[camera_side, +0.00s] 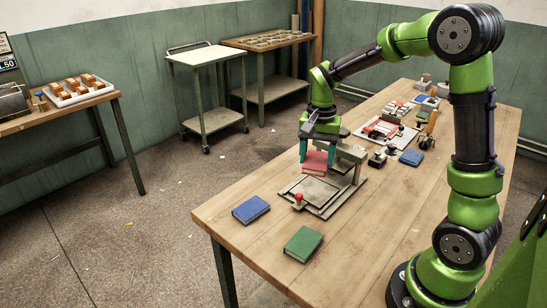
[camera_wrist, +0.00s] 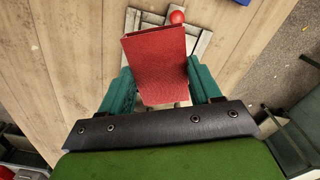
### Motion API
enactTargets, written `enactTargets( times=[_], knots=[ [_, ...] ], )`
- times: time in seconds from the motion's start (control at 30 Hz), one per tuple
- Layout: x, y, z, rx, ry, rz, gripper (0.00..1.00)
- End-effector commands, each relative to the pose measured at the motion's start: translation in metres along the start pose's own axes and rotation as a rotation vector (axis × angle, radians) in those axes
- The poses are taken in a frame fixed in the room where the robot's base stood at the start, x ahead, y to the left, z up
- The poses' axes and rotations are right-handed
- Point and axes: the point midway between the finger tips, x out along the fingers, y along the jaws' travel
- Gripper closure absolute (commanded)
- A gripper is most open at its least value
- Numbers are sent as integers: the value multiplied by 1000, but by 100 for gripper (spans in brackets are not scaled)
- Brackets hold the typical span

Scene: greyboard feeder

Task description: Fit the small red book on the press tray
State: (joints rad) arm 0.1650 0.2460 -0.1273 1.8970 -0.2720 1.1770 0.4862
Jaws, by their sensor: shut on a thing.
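The small red book (camera_side: 314,162) is held between the teal fingers of my gripper (camera_side: 318,152), just above the press at its back part. In the wrist view the red book (camera_wrist: 158,62) sits between both fingers of my gripper (camera_wrist: 161,88) and covers much of the press behind it. The press tray (camera_side: 311,193) is a grey plate with a raised frame, with a red knob (camera_side: 298,196) at its front left corner. The tray's edge and red knob (camera_wrist: 177,17) show beyond the book in the wrist view. I cannot tell whether the book touches the press.
A blue book (camera_side: 251,209) and a green book (camera_side: 303,243) lie on the wooden table in front of the press. The press upright (camera_side: 350,158) stands right beside my gripper. Another blue book (camera_side: 411,157) and small tools lie farther back.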

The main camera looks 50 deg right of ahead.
Motion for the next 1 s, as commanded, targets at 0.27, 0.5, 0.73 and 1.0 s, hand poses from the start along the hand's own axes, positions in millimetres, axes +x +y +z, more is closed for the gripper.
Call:
enactTargets(
  times=[0.27,0.5,0.73,1.0],
  knots=[
    [5,-2,-35,439,10,5,68],
    [46,-1,-35,450,9,7,68],
    [61,-1,-35,449,10,5,68],
    [82,-1,-35,447,10,5,68]
  ],
)
